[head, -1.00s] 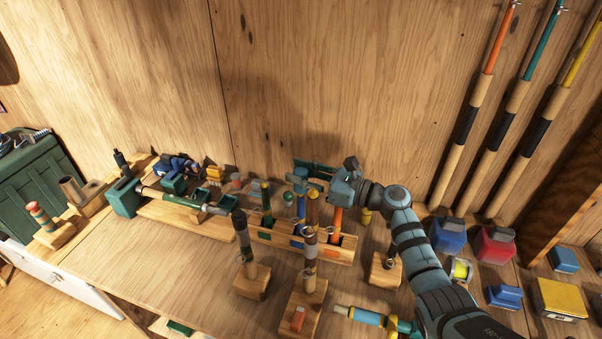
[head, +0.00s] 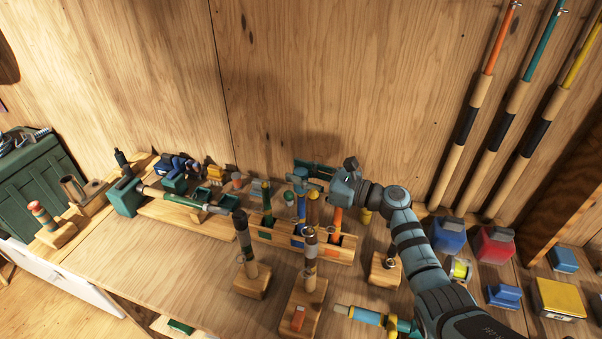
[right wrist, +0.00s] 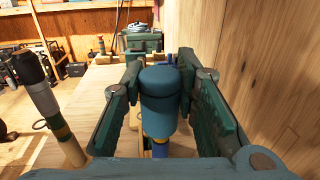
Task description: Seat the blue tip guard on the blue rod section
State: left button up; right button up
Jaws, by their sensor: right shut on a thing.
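My right gripper (head: 303,174) is shut on the blue tip guard (right wrist: 160,92), a dull blue cap held upright between the two green fingers in the right wrist view. The blue rod section (head: 301,207) stands upright in a wooden rack (head: 325,252), directly below the gripper. In the right wrist view, a blue shaft with a yellowish band (right wrist: 157,137) shows just under the guard, roughly in line with it. I cannot tell whether guard and rod touch. My left gripper is not in view.
A green rod (head: 266,198) and an orange rod (head: 337,220) stand beside the blue one. Dark-topped rods on wooden blocks (head: 252,283) stand in front. A wood wall rises close behind. The bench's front left (head: 170,275) is clear.

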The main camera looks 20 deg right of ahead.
dwell(0.3)
jog(key=shift+f, duration=0.15)
jog(key=shift+f+b, duration=0.3)
jog(key=shift+f, duration=0.05)
jog(key=shift+r+p, duration=0.45)
jog(key=shift+p, duration=0.05)
jog(key=shift+r, duration=0.1)
jog(key=shift+d, duration=0.1)
dwell(0.7)
